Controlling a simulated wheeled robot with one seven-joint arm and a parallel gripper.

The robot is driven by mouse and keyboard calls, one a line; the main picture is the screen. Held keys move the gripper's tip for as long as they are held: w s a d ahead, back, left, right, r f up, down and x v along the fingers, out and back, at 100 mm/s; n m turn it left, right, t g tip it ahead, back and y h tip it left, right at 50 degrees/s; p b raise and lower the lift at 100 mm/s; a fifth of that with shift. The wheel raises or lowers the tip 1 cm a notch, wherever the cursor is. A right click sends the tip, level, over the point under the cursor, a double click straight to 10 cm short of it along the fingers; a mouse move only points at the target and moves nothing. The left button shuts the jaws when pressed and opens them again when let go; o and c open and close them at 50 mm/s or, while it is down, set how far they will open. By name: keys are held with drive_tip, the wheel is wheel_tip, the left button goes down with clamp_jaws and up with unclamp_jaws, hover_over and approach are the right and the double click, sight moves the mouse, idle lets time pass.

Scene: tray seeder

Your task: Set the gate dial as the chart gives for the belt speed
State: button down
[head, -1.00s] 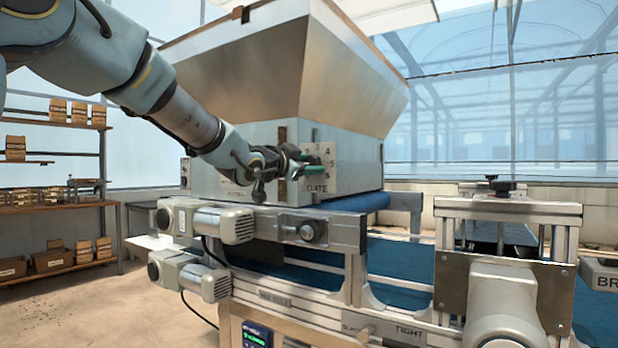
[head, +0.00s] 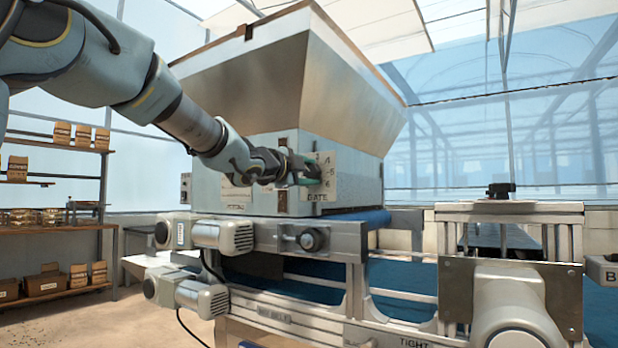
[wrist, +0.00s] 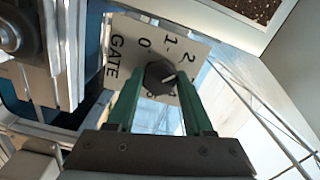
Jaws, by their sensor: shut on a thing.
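The gate dial is a black knob (wrist: 160,77) on a pale plate (wrist: 125,45) marked GATE, with numbers around it; 0, 1 and 2 read clearly in the wrist view. A light mark on the knob points to the right, roughly below the 2; the number it meets is partly hidden by a finger. My gripper (wrist: 160,82) has its green fingers on either side of the knob, shut on it. In the head view my gripper (head: 310,173) covers the knob and part of the plate (head: 327,160). No readable chart or belt speed shows now.
The dial plate is on the side of the hopper (head: 290,75), above the blue belt (head: 405,293). Grey motors (head: 222,237) and a round black knob (head: 312,239) project below my arm. Shelves with boxes (head: 75,240) stand at left.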

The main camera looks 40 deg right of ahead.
idle(0.3)
drive_tip(key=shift+c, duration=1.5)
unclamp_jaws()
drive_tip(key=v, duration=1)
drive_tip(key=shift+a, duration=0.4)
